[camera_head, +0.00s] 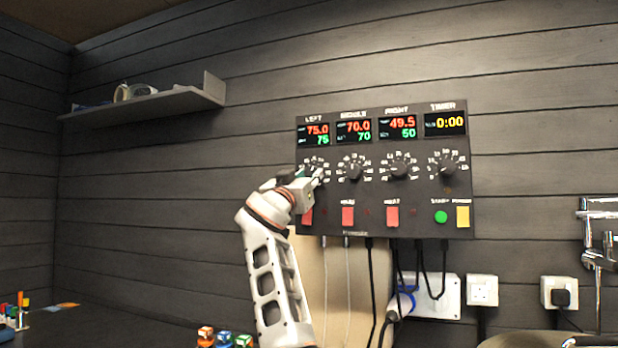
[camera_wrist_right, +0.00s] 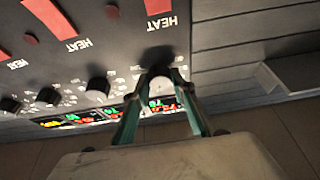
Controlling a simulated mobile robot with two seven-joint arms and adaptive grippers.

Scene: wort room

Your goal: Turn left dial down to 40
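The left dial (camera_head: 317,167) is the leftmost black knob on the dark control panel (camera_head: 398,222), partly hidden behind my right gripper (camera_head: 318,178). Above it, the LEFT display (camera_head: 315,134) reads 75.0 in red and 75 in green. In the right wrist view, which looks upside down, the two teal fingers of my right gripper (camera_wrist_right: 161,77) stand on either side of the left dial (camera_wrist_right: 160,84), their tips close against its sides. The gripper looks closed on the dial; exact contact is hard to see. My left gripper is out of view.
The middle dial (camera_head: 354,172), right dial (camera_head: 400,170) and timer dial (camera_head: 447,168) sit in a row to the right. A red heat switch (camera_head: 307,216) is just below the left dial. Cables hang below the panel. A shelf (camera_head: 150,104) is at upper left.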

